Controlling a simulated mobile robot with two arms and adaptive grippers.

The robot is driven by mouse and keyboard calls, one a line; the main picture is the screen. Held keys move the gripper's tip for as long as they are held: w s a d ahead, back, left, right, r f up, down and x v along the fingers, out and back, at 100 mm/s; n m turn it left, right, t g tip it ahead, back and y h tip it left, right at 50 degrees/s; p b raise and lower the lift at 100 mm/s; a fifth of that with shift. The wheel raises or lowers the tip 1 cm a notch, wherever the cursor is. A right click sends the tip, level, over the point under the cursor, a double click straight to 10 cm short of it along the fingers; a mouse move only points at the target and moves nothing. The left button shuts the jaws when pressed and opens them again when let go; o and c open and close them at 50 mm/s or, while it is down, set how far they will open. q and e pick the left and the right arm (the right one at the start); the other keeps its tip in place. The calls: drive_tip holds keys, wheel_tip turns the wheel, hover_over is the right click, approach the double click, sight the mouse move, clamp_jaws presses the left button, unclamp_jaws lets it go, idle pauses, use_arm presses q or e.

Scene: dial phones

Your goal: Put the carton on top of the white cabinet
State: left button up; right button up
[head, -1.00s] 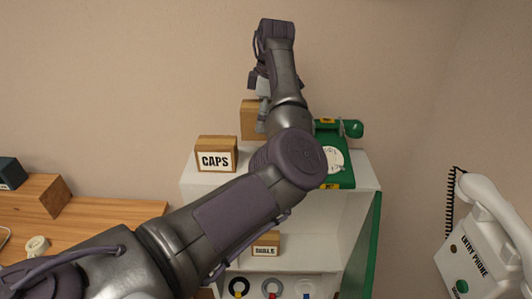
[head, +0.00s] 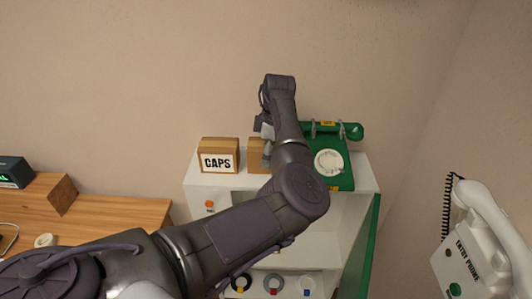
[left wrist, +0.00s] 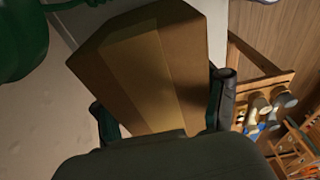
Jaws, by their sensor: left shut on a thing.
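The carton is a plain brown box (head: 257,155) at the white cabinet's top, just right of the CAPS box. The cabinet (head: 215,184) has a pale flat top. My left gripper (head: 267,150) reaches over from above and is shut on the carton. In the left wrist view, the carton (left wrist: 165,65) fills the space between the two dark fingers (left wrist: 163,110). My left arm hides part of the carton and cabinet, so I cannot tell whether the carton's base touches the top. My right gripper is not in view.
The CAPS box (head: 218,160) stands close left of the carton. A green dial phone (head: 345,174) occupies the cabinet top's right side. A wooden desk (head: 115,215) is at left. A white entry phone (head: 480,240) is on the right.

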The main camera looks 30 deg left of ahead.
use_arm(q)
drive_tip(key=o, duration=1.1)
drive_tip(key=shift+f, duration=0.15)
drive_tip(key=shift+c, duration=0.2)
drive_tip(key=shift+o, duration=1.7)
